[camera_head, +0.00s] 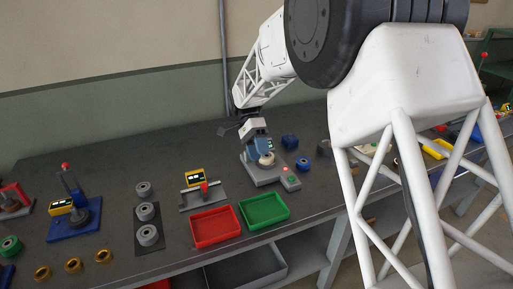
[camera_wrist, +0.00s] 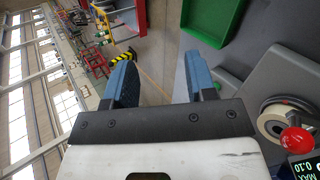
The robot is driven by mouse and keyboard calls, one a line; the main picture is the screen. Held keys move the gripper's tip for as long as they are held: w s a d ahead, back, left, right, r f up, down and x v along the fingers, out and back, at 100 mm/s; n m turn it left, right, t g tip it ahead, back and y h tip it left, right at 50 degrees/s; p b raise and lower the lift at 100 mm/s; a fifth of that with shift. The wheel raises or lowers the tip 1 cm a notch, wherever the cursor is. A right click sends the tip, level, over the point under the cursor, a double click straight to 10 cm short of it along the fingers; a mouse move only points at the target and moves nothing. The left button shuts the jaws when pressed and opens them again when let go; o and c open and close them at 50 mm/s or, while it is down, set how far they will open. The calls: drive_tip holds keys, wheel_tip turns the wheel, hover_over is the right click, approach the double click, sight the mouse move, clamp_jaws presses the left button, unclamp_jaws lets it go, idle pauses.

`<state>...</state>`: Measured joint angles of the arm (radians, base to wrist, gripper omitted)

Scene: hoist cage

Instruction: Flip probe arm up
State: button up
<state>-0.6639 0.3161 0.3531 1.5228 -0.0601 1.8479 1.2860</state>
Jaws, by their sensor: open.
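The gauge station (camera_head: 265,178) is a grey base on the bench with a pale ring on it, below my wrist in the head view. In the wrist view its ring (camera_wrist: 272,120) is at the right edge, with the probe arm's red knob (camera_wrist: 297,140) over it. A dark display (camera_wrist: 305,168) reading MAX 0.10 is beside the knob. My gripper (camera_wrist: 160,78) is open, its two blue fingers apart with nothing between them. The knob is to the right of the fingers, not between them. My wrist hides part of the station in the head view.
A red tray (camera_head: 215,226) and a green tray (camera_head: 264,209) are at the bench's front edge. Grey rings (camera_head: 147,212) and a blue fixture (camera_head: 75,220) are farther left.

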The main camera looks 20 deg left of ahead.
drive_tip(key=shift+s+d, duration=0.2)
drive_tip(key=shift+s, duration=0.05)
